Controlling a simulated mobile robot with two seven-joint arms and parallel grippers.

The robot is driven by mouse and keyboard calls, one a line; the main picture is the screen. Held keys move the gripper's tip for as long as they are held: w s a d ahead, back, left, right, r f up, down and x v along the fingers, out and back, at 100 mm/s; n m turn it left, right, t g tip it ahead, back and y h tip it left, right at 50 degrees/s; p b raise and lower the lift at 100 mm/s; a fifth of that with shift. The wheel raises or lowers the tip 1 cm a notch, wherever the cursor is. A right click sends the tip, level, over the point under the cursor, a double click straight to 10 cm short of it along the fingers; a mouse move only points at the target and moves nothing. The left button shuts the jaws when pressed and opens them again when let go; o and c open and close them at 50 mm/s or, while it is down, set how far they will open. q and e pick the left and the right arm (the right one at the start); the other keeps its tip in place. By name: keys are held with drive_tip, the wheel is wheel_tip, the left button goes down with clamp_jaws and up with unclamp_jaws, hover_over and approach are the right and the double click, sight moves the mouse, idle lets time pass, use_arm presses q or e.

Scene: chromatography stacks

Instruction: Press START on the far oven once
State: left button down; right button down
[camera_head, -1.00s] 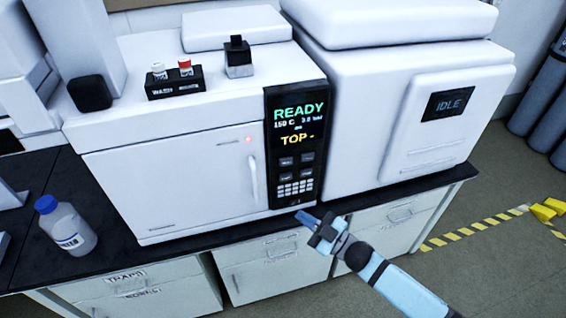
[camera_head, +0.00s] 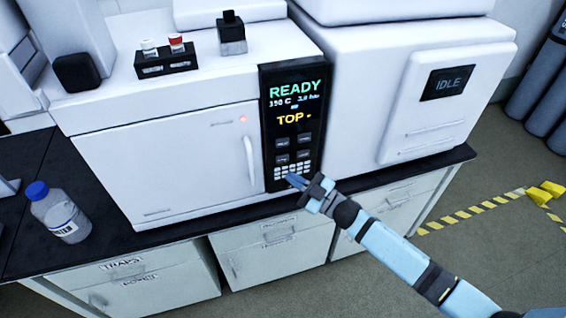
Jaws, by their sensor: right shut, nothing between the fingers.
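A white oven (camera_head: 180,160) stands on the dark bench with its door shut and a small red light on the front. Its black control panel (camera_head: 292,92) reads READY, 150 C and TOP. Below the text are several dark buttons (camera_head: 304,139) and a white keypad (camera_head: 281,172). The labels on the buttons are too small to read. My right gripper (camera_head: 291,179) is shut and empty, with its blue fingertips in front of the lower keypad. I cannot tell whether it touches the panel. My left gripper is not in view.
A white unit (camera_head: 400,60) to the right has a screen (camera_head: 447,83) reading IDLE. A blue-capped bottle (camera_head: 60,215) stands on the bench at left. A black vial rack (camera_head: 166,62) sits on the oven. Drawers (camera_head: 280,255) lie below the bench edge.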

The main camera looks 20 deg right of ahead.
drive_tip(key=shift+w+b, duration=0.4)
drive_tip(key=shift+w, duration=1.35)
drive_tip(key=shift+w, duration=0.15)
idle(0.6)
drive_tip(key=shift+w, duration=0.3)
drive_tip(key=shift+w+a, duration=0.1)
drive_tip(key=shift+w, duration=0.3)
idle(0.6)
idle(0.4)
drive_tip(key=shift+s, duration=0.85)
drive_tip(key=s+p, duration=0.2)
drive_tip(key=s, duration=0.3)
